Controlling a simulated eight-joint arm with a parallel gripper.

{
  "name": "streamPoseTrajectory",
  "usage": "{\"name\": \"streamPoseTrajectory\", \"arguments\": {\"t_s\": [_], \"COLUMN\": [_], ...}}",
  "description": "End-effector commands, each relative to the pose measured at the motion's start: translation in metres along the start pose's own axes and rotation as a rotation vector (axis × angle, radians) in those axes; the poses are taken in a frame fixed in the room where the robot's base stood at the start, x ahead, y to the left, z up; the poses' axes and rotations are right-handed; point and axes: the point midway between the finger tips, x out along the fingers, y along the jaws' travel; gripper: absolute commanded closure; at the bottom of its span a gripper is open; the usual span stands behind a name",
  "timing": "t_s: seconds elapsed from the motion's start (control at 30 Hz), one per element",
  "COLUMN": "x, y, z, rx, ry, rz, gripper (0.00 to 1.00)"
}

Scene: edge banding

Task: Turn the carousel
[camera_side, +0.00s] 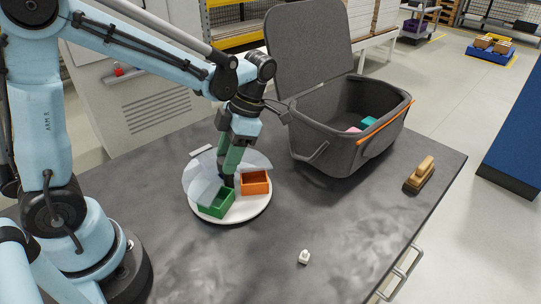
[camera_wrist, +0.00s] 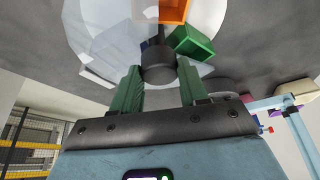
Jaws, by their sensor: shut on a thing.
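The carousel (camera_side: 236,212) is a round white turntable on the dark table, with a clear, partly see-through cover (camera_side: 203,170) over part of it. A green open box (camera_side: 216,203) stands at its front and an orange open box (camera_side: 255,183) at its right. My gripper (camera_side: 231,168) points down over the middle, its green fingers shut on the dark centre knob (camera_wrist: 158,66). In the wrist view, the orange box (camera_wrist: 174,9) and the green box (camera_wrist: 194,42) lie just beyond the knob. The fingers partly hide the carousel's centre in the side view.
A large dark grey bin (camera_side: 330,145) with its lid open stands behind and right of the carousel, holding pink and teal things. A wooden-handled brush (camera_side: 419,175) lies at the right edge. A small white piece (camera_side: 304,256) lies in front. The front middle table is mostly clear.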

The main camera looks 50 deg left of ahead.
Motion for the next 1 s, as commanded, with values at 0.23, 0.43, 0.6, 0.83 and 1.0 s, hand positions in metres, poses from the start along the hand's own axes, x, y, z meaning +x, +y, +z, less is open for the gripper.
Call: {"name": "streamPoseTrajectory", "arguments": {"t_s": [0.23,0.43,0.6,0.83,1.0], "x": [0.0006,0.0006,0.0006,0.0006,0.0005], "y": [0.0011,0.0012,0.0012,0.0012,0.0012], "z": [0.0004,0.0003,0.0003,0.0003,0.0003], "rx": [-0.11,-0.15,-0.16,-0.159,-0.159], "ry": [-0.003,-0.003,-0.003,-0.003,-0.002], "rz": [-0.045,-0.061,-0.065,-0.064,-0.064], "gripper": [1.0,1.0,1.0,1.0,0.41]}}
